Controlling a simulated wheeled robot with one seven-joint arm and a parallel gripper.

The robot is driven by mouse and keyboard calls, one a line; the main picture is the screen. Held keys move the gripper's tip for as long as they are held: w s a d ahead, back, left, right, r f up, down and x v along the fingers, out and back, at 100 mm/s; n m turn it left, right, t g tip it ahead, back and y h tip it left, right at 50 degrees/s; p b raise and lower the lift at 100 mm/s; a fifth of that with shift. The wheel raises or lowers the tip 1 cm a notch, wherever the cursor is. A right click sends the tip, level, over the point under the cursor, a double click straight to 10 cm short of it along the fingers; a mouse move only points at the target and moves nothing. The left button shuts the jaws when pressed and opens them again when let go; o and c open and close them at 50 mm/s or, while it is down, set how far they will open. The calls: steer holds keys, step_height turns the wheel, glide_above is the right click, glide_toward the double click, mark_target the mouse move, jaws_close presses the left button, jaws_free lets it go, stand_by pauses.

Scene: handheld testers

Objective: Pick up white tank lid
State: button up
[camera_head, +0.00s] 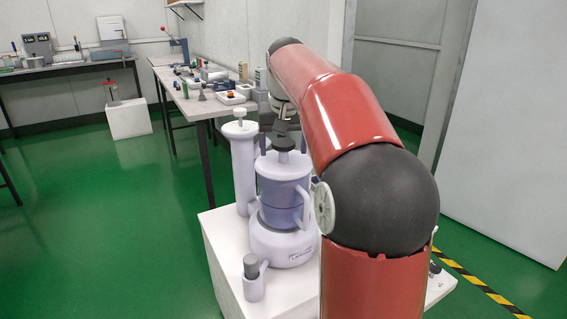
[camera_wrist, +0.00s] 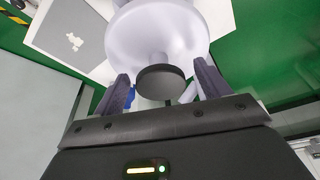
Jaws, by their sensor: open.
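The white tank lid (camera_head: 285,168) sits on top of a pale, bluish tank (camera_head: 281,208) on a white stand. A dark round knob (camera_head: 284,144) rises from the lid's middle. In the wrist view the lid (camera_wrist: 150,30) is a large pale disc, and its dark knob (camera_wrist: 161,82) is in the foreground. My gripper (camera_wrist: 162,74) is open, with one dark finger on each side of the knob and a gap on both sides. In the head view my gripper (camera_head: 283,138) is right above the lid, partly hidden by my red arm.
A tall pale cylinder (camera_head: 240,165) stands left of the tank. A small grey-topped holder (camera_head: 252,277) is at the stand's front left. Workbenches with several small items (camera_head: 205,85) stand behind. The green floor (camera_head: 100,230) at left is clear.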

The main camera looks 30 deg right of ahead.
steer(key=c, duration=1.1)
